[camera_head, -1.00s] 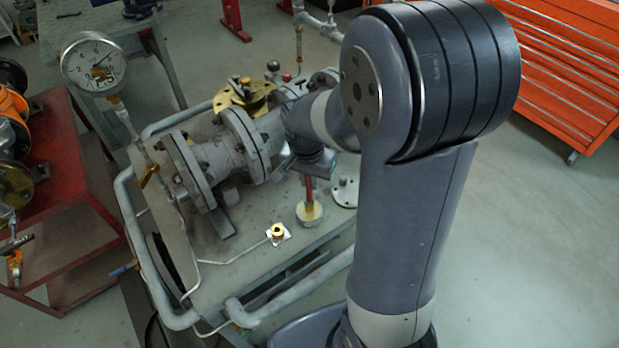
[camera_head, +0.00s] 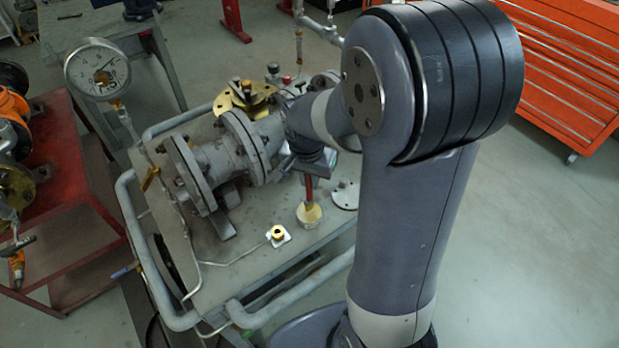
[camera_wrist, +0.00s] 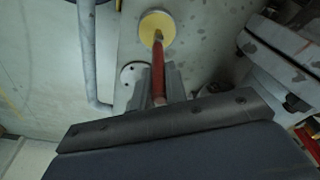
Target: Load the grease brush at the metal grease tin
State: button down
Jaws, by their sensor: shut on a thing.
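The metal grease tin (camera_head: 310,217) stands on the bench plate, filled with yellow grease; its round yellow top also shows in the wrist view (camera_wrist: 150,22). The grease brush has a red handle (camera_head: 308,189), seen in the wrist view (camera_wrist: 159,82) running up between the fingers. My gripper (camera_wrist: 158,70) is shut on the brush handle and holds the brush head down over the tin. The brush end overlaps the yellow grease in both views. I cannot tell how deep it sits. In the head view my gripper is partly hidden by my arm.
The grey flanged valve (camera_head: 235,155) lies to the left of the tin. A round blind flange (camera_head: 346,196) lies just right of the tin. A small brass fitting (camera_head: 278,233) sits on a white pad at lower left. A pressure gauge (camera_head: 97,70) rises at the left.

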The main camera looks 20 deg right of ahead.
jog(key=shift+r+p, duration=1.95)
jog(key=shift+r, duration=0.95)
jog(key=shift+f, duration=0.1)
